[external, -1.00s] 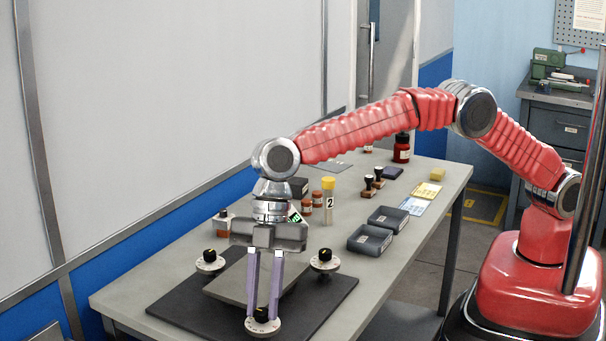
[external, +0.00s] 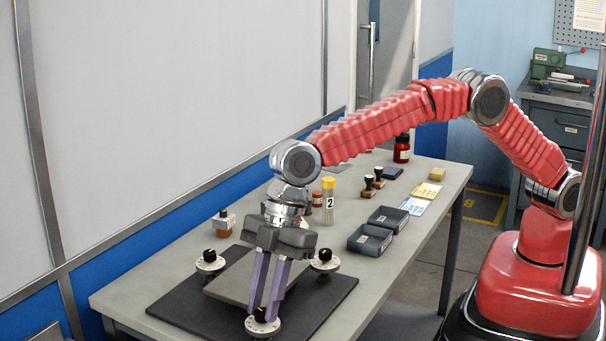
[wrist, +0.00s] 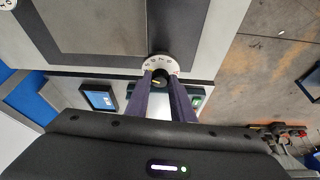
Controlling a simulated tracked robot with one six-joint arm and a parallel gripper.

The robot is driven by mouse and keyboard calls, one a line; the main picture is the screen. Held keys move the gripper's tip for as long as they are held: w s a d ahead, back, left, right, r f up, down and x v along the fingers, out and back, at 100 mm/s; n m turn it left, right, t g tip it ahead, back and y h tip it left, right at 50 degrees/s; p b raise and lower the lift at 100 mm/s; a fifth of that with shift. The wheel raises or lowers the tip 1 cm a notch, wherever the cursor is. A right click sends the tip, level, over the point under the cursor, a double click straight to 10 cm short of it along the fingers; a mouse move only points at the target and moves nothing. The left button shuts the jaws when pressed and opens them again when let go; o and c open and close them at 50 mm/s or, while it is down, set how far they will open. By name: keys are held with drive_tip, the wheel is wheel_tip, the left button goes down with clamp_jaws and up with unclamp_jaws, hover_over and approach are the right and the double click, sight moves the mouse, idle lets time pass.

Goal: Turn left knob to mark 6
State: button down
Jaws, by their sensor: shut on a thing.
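The knob (external: 263,330) in my jaws is black with a yellow pointer line and sits on a white numbered dial at the front corner of the dark mat. My gripper (external: 264,314) points down with its purple fingers shut on this knob. In the wrist view the dial (wrist: 158,62) shows beyond the fingertips, with the black knob and its yellow line between them. The dial's numbers are too small to read surely. A second knob (external: 210,263) stands at the mat's left and a third knob (external: 324,262) at its right, both apart from my gripper.
A grey raised plate (external: 226,289) lies on the dark mat (external: 180,305) between the knobs. Behind are a yellow-capped tube (external: 328,205), a bottle (external: 222,222), stamps and two dark trays (external: 370,240). The table's front edge is close to the held knob.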

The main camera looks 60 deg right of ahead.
drive_tip(key=m, duration=0.1)
drive_tip(key=m+t, duration=0.1)
drive_tip(key=m, duration=0.1)
drive_tip(key=shift+s+m, duration=0.2)
drive_tip(key=shift+m, duration=0.1)
drive_tip(key=shift+a+m+t+h, duration=0.1)
drive_tip(key=shift+m+t+h, duration=0.6)
drive_tip(key=shift+m, duration=1.2)
drive_tip(key=c, duration=1.5)
unclamp_jaws()
drive_tip(key=shift+c, duration=0.2)
drive_tip(key=shift+s, duration=0.1)
drive_tip(key=v, duration=1.3)
drive_tip(key=shift+s+r, duration=0.2)
drive_tip(key=shift+s, duration=0.1)
